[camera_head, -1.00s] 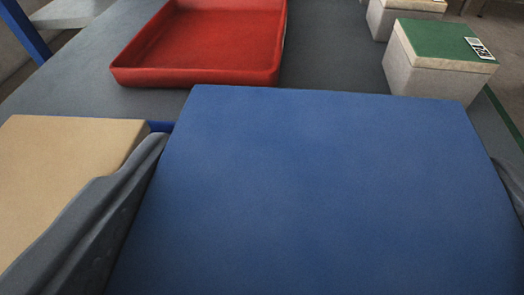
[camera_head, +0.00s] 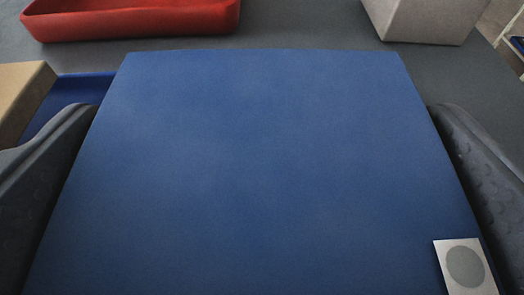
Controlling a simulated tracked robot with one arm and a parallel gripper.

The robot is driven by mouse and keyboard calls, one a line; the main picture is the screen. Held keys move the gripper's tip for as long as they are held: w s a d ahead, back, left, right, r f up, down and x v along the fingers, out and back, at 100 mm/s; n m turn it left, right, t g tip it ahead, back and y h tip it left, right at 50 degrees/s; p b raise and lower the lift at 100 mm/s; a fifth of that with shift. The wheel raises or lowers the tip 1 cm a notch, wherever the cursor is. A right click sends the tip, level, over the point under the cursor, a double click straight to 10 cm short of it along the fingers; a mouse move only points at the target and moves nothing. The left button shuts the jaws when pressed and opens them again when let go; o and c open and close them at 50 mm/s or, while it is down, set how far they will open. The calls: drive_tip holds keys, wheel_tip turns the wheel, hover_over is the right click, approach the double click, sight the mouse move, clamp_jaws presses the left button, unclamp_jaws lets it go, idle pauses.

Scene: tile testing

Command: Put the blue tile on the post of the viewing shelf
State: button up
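The blue tile (camera_head: 265,170) fills the middle of the view, its broad face turned up toward the camera. A white label with a grey disc (camera_head: 465,266) is on its lower right corner. My gripper (camera_head: 262,112) has one dark ridged finger against the tile's left edge and the other against its right edge, shut on it. The tile hides what lies below it. I cannot make out the viewing shelf or its post in this view.
A red tray (camera_head: 130,24) is beyond the tile at the top left. A pale block (camera_head: 425,18) is at the top right. A tan object (camera_head: 22,95) and a blue surface (camera_head: 72,98) are at the left. Bare grey surface (camera_head: 300,25) lies between tray and block.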

drive_tip(key=shift+f+b, duration=0.1)
drive_tip(key=shift+b, duration=0.3)
drive_tip(key=p+v, duration=0.3)
drive_tip(key=v, duration=1.1)
drive_tip(key=shift+p, duration=0.4)
drive_tip(key=shift+w+d, duration=0.1)
drive_tip(key=shift+w, duration=0.05)
drive_tip(key=w+a+r+h, duration=0.2)
drive_tip(key=r, duration=1.3)
drive_tip(key=w+a+r+h, duration=0.1)
drive_tip(key=w+a+r, duration=0.1)
drive_tip(key=r, duration=1.3)
drive_tip(key=s+a+r, duration=0.5)
drive_tip(key=r, duration=0.3)
drive_tip(key=s+a+r+y, duration=0.1)
drive_tip(key=s+a+r, duration=0.4)
drive_tip(key=r, duration=0.4)
drive_tip(key=s+a+r+y, duration=0.1)
drive_tip(key=s+a+r, duration=0.5)
drive_tip(key=r, duration=0.2)
drive_tip(key=shift+s+r+t, duration=0.2)
drive_tip(key=shift+s+t, duration=0.15)
drive_tip(key=shift+t, duration=0.05)
